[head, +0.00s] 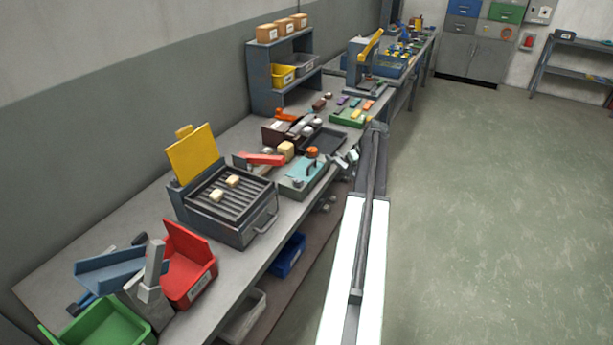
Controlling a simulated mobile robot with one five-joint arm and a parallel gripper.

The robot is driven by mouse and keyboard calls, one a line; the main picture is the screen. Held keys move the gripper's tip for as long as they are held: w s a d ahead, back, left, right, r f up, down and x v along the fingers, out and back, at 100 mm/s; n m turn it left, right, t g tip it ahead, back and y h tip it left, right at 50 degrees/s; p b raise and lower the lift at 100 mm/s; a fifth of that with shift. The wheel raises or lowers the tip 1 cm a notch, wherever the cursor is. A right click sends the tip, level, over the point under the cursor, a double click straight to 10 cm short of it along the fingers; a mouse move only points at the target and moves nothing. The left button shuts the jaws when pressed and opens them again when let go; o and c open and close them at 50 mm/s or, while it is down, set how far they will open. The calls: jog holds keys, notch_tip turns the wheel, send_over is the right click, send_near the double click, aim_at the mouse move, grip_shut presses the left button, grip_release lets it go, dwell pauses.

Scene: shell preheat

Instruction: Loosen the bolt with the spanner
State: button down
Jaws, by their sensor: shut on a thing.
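A teal fixture block (297,187) sits near the front edge of the workbench, with an orange round top (312,152) and a dark upright part on it. The bolt cannot be told apart on this block at this size. My gripper (343,161) is just right of the block, at the bench's front edge, below the far end of my arm. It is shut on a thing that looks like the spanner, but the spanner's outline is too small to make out. Whether the spanner touches the bolt cannot be told.
A grill-like heater (232,224) with a raised yellow lid stands left of the block. A red bin (187,262) and a green bin (100,328) are at the near left. A black tray (323,140) lies behind the block. The floor at right (490,220) is clear.

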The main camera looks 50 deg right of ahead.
jog(key=w+a+r+p, duration=0.1)
jog(key=a+r+p, duration=0.2)
jog(key=a, duration=0.6)
jog(key=w+a+r+p, duration=0.1)
jog(key=a+r+p, duration=0.2)
jog(key=a, duration=0.7)
notch_tip(320, 180, down, 9)
jog(key=b, duration=0.9)
jog(key=w+d+n+g+y, duration=0.1)
jog(key=w+d+n+y, duration=0.1)
jog(key=d+n, duration=0.5)
jog(key=w+d+n+y, duration=0.3)
jog(key=w+d+n, duration=0.1)
jog(key=d+n, duration=0.4)
jog(key=shift+d+r+g, duration=0.2)
jog(key=shift+d+g, duration=0.2)
